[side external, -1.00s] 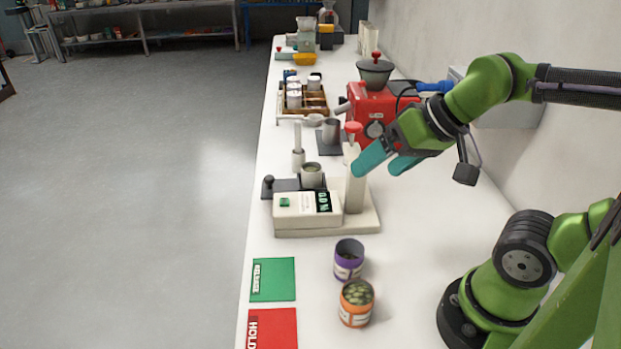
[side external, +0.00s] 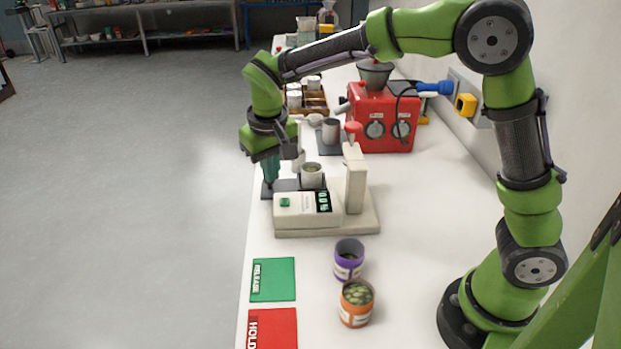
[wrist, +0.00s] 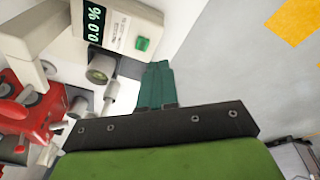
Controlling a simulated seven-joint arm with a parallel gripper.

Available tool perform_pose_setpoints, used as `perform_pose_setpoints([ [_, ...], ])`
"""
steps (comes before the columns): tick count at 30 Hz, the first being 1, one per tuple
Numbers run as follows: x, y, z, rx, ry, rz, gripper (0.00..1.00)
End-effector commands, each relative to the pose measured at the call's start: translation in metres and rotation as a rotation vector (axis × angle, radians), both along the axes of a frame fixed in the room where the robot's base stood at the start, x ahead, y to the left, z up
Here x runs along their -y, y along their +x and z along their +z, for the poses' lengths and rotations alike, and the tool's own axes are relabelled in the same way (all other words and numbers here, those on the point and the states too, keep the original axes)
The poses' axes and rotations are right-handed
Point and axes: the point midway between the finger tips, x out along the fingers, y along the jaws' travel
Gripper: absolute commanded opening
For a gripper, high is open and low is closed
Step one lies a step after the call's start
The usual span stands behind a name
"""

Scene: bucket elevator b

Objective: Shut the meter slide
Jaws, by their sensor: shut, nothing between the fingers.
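The meter (side external: 295,204) is a cream unit with a green button and a display reading 0.0 %. Its dark slide (side external: 287,185) sticks out to the left behind the display box, with a metal cup (side external: 312,172) above its right part. My gripper (side external: 270,181) points down at the slide's left end, fingers shut and empty. The fingers hide the slide's knob; I cannot tell whether they touch it. In the wrist view the shut teal fingers (wrist: 156,78) lie beside the meter (wrist: 122,25) and the cup (wrist: 100,68).
A red machine (side external: 385,115) with a hopper stands behind. A purple can (side external: 348,258) and an orange can (side external: 356,303) stand in front. A green RELEASE card (side external: 273,279) and a red HOLD card (side external: 272,328) lie along the left bench edge. Open floor lies left.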

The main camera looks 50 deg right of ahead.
Motion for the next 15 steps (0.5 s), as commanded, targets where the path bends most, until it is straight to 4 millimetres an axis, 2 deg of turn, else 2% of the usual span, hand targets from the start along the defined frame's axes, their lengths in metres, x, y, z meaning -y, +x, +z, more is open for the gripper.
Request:
perform_pose_setpoints([
  [1,-0.008,0.018,-0.014,-0.016,-0.059,0.001,0.00],
  [3,-0.017,0.040,-0.028,-0.020,-0.138,-0.009,0.00],
  [8,-0.036,0.083,-0.049,0.018,-0.315,-0.058,0.00],
  [11,-0.042,0.100,-0.047,0.067,-0.386,-0.107,0.00],
  [15,-0.041,0.113,-0.022,0.138,-0.414,-0.192,0.00],
])
